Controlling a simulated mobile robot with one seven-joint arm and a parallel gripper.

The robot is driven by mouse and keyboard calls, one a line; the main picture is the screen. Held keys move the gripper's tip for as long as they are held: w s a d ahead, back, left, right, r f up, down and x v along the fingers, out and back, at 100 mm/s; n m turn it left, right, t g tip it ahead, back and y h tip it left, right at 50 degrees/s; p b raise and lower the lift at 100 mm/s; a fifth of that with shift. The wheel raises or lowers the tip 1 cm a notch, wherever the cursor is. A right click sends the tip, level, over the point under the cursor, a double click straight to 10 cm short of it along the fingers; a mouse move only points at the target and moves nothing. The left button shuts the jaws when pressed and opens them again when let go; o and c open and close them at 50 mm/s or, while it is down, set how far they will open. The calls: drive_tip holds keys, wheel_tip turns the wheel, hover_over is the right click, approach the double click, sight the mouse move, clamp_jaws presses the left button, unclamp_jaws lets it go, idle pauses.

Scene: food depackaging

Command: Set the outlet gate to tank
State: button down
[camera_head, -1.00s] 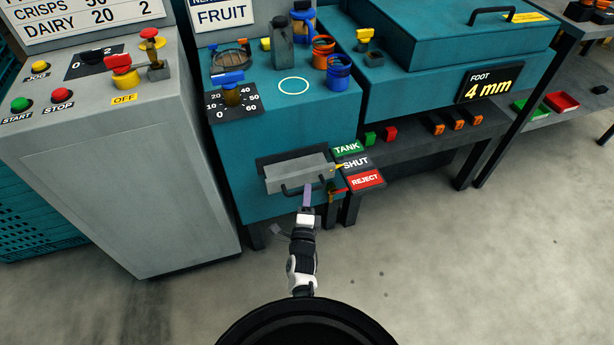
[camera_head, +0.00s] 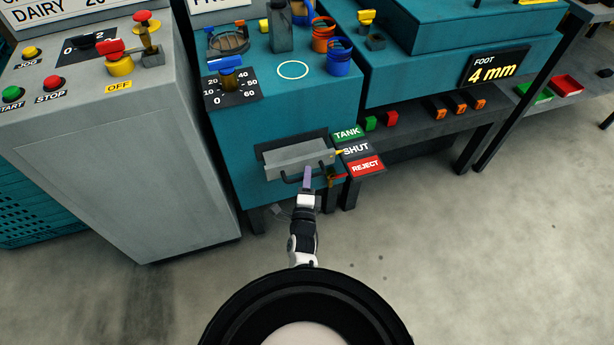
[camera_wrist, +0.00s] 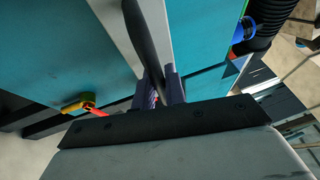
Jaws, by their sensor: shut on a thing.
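The outlet gate (camera_head: 292,160) is a grey block in a dark slot on the front of the teal machine. A black bar handle (camera_head: 287,179) runs along its front; it also shows in the wrist view (camera_wrist: 143,38). The label plate beside it reads TANK (camera_head: 347,132), SHUT (camera_head: 356,148) and REJECT (camera_head: 365,167). A small yellow pointer (camera_head: 340,152) at the gate's right end lies by SHUT. My gripper (camera_head: 307,172), with purple fingers, is shut on the handle near its right end. The fingers also show around it in the wrist view (camera_wrist: 162,88).
A red and yellow lever (camera_head: 332,178) is close below the gate's right end. A grey control cabinet (camera_head: 130,160) stands at left. A dark shelf (camera_head: 425,135) runs along the right. The floor in front is clear.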

sight(299, 169)
drive_tip(key=w+b, duration=0.1)
drive_tip(key=w, duration=0.1)
drive_tip(key=w+a+b, duration=0.1)
drive_tip(key=w, duration=0.1)
drive_tip(key=w+a+b, duration=0.1)
drive_tip(key=w, duration=0.1)
drive_tip(key=shift+w+f+b, duration=0.1)
drive_tip(key=shift+w+b, duration=0.15)
drive_tip(key=shift+b, duration=0.15)
drive_tip(key=shift+w+a+r, duration=0.2)
drive_tip(key=shift+w+r, duration=0.05)
drive_tip(key=c, duration=1.5)
unclamp_jaws()
drive_tip(key=shift+w+f, duration=0.1)
drive_tip(key=shift+o, duration=0.2)
drive_tip(key=shift+s+f, duration=0.15)
drive_tip(key=shift+s, duration=0.1)
